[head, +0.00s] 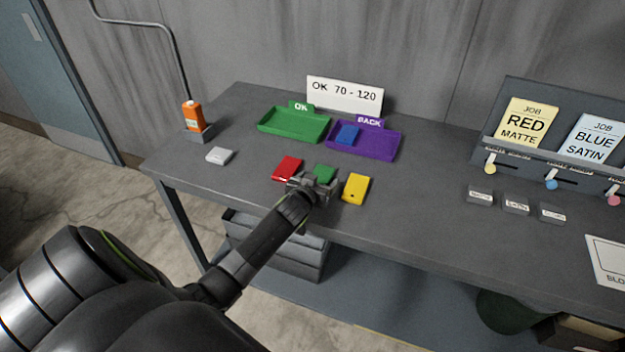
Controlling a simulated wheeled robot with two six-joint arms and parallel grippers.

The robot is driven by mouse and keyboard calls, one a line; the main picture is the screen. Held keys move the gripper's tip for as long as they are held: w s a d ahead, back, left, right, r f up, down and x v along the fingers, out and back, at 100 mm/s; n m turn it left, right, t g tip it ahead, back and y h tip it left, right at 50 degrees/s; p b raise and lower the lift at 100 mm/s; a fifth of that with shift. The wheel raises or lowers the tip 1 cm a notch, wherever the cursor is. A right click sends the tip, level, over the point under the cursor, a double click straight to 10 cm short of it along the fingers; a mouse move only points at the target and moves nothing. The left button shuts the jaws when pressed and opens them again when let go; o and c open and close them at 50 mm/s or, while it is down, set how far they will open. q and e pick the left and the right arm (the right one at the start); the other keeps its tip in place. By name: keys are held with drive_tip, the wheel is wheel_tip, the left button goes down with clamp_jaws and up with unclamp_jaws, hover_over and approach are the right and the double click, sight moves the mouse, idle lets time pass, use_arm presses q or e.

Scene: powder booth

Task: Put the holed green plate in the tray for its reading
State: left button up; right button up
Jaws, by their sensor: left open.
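The green plate (325,173) lies on the grey table, partly hidden by my left gripper (316,182). That gripper is open, right at the plate's near edge; whether it touches the plate I cannot tell. No hole shows in the visible part of the plate. The green tray (284,137) marked OK stands empty behind. The purple tray (385,147), whose label seems to read BACK, holds a blue plate (347,135). A white sign (344,94) behind them reads OK 70 - 120. My right gripper is out of view.
A red plate (287,168) lies left of the green one, a yellow plate (356,189) right of it. An orange device (193,115) stands at the back left near a pale block (220,155). A job-card rack (550,140) and small grey blocks (515,204) are at right.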

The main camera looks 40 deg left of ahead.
use_arm(q)
drive_tip(key=b+v, duration=0.3)
drive_tip(key=v, duration=1.3)
drive_tip(key=shift+s+a+r, duration=0.2)
drive_tip(key=shift+s+r, duration=0.05)
drive_tip(key=shift+o, duration=0.5)
drive_tip(key=shift+s+d+r, duration=0.1)
drive_tip(key=shift+s+r, duration=0.1)
drive_tip(key=shift+s, duration=0.1)
drive_tip(key=w+g, duration=0.1)
drive_tip(key=w, duration=0.1)
drive_tip(key=w+g, duration=0.1)
drive_tip(key=w, duration=0.1)
drive_tip(key=w+a+h, duration=0.1)
drive_tip(key=w, duration=0.1)
drive_tip(key=shift+w+r+g, duration=0.15)
drive_tip(key=shift+r+g, duration=0.05)
drive_tip(key=shift+g, duration=0.2)
drive_tip(key=w+a+r+g+h, duration=0.1)
drive_tip(key=w+r+g, duration=0.4)
drive_tip(key=r, duration=0.5)
drive_tip(key=shift+g, duration=0.8)
drive_tip(key=b+x, duration=0.9)
drive_tip(key=b, duration=0.2)
drive_tip(key=shift+s+f+b, duration=0.1)
drive_tip(key=shift+s+b, duration=0.05)
drive_tip(key=shift+b, duration=0.25)
drive_tip(key=shift+x, duration=1.1)
drive_tip(key=shift+p+x, duration=0.3)
drive_tip(key=shift+x, duration=2.4)
